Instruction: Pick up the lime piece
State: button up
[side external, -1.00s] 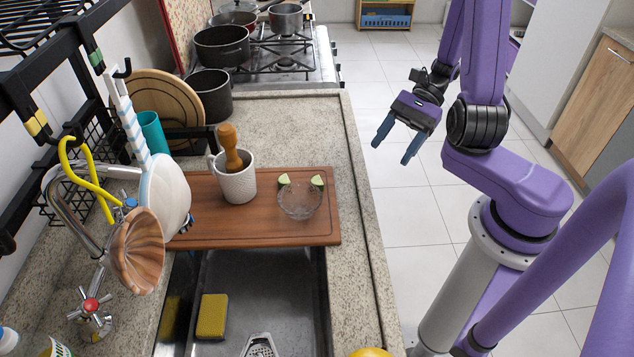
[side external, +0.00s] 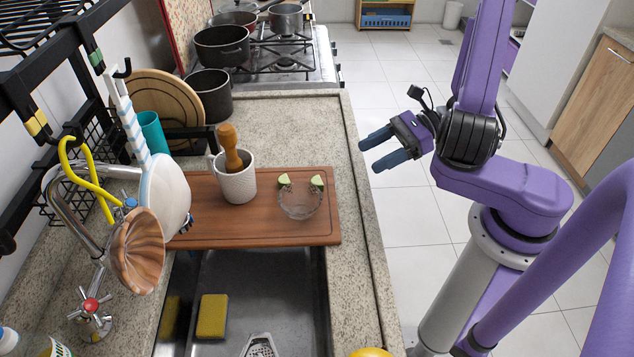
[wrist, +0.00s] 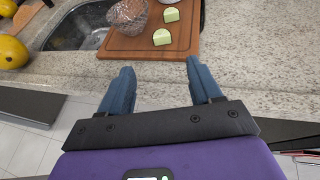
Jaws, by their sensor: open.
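Two pale green lime pieces lie on the wooden cutting board (side external: 215,232), just beyond the clear glass bowl (side external: 300,203) in the side view: a left one (side external: 284,180) and a right one (side external: 317,182). In the wrist view one piece (wrist: 162,37) is near the board's edge and the other (wrist: 171,15) is farther in, both beside the bowl (wrist: 128,14). My gripper (side external: 370,155) is open and empty, off the counter's right edge, with its blue fingers pointing left. The wrist view shows the fingers (wrist: 160,67) spread, short of the board and apart from both pieces.
A white mortar (side external: 237,182) with a wooden pestle stands on the board left of the bowl. The sink below the board holds a yellow sponge (side external: 211,316) and a grater (side external: 260,346). The counter strip (side external: 352,215) right of the board is clear.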

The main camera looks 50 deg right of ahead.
send_near(320, 179)
jog(key=x, duration=0.4)
jog(key=shift+s+f, duration=0.2)
jog(key=shift+f, duration=0.05)
jog(key=shift+w+r+x, duration=0.1)
jog(key=shift+x, duration=1.2)
jog(key=shift+w+r+x, duration=0.1)
jog(key=shift+r+x, duration=0.05)
jog(key=shift+x, duration=1.1)
jog(key=c, duration=1.1)
